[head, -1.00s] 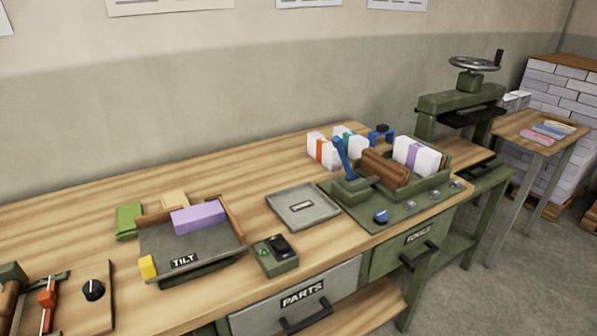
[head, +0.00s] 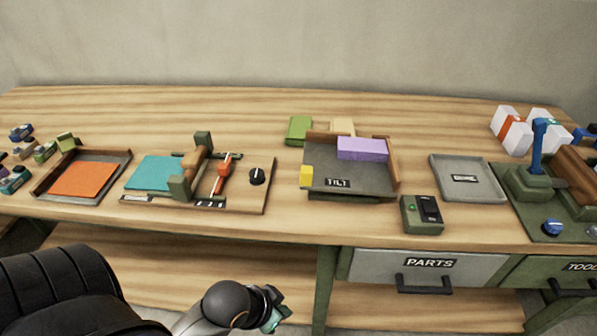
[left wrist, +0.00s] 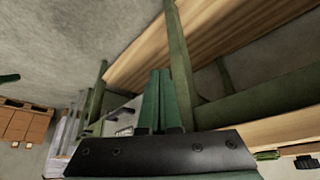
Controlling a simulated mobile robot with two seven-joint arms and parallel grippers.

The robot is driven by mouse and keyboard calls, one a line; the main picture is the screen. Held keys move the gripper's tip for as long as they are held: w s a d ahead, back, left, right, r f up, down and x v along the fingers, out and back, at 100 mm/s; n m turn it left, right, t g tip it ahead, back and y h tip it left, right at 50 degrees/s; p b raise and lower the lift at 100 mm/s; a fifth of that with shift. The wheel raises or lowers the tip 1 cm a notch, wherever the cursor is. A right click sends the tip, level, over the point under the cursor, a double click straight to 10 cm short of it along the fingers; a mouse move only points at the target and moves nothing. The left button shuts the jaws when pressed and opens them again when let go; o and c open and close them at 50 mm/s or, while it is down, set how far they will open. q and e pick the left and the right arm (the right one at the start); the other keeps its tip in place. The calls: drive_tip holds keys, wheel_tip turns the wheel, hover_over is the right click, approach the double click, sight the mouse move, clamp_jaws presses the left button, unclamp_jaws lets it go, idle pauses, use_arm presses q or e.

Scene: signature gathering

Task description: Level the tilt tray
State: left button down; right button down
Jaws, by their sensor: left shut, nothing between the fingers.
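The tilt tray (head: 330,181) is a dark grey tray with brown wooden walls and a TILT label, in the middle of the bench in the head view. It looks tilted, but I cannot tell how much. A small green-lit switch box (head: 421,214) stands just right of the tray's front. My left gripper (head: 277,308) is low in front of the bench, well apart from the tray. In the left wrist view its green fingers (left wrist: 157,98) are together and empty. My right gripper is not visible.
Left of the tray stand a wooden board with a black knob (head: 257,177) and a red slider, then a tray with an orange sheet (head: 84,180). A grey tray (head: 467,181) lies to the right. The PARTS drawer (head: 428,266) is closed below the bench edge.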

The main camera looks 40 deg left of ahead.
use_arm(q)
drive_tip(key=w+a+r+t+h, duration=0.1)
drive_tip(key=w+a+r+t, duration=0.25)
drive_tip(key=r, duration=0.55)
drive_tip(key=w+a+r+t+h, duration=0.1)
drive_tip(key=w+a+r+t, duration=0.2)
drive_tip(key=a+r, duration=0.35)
drive_tip(key=w+a+r+t, duration=0.3)
drive_tip(key=w+r, duration=0.1)
drive_tip(key=r, duration=0.7)
drive_tip(key=w+d+f+p, duration=0.1)
drive_tip(key=w+d+f, duration=0.1)
drive_tip(key=w+f, duration=0.5)
drive_tip(key=shift+w+d+f+m+h, duration=0.15)
drive_tip(key=shift+w+d+m+h, duration=0.2)
drive_tip(key=shift+w, duration=0.5)
drive_tip(key=shift+f+g, duration=0.1)
drive_tip(key=shift+g, duration=0.15)
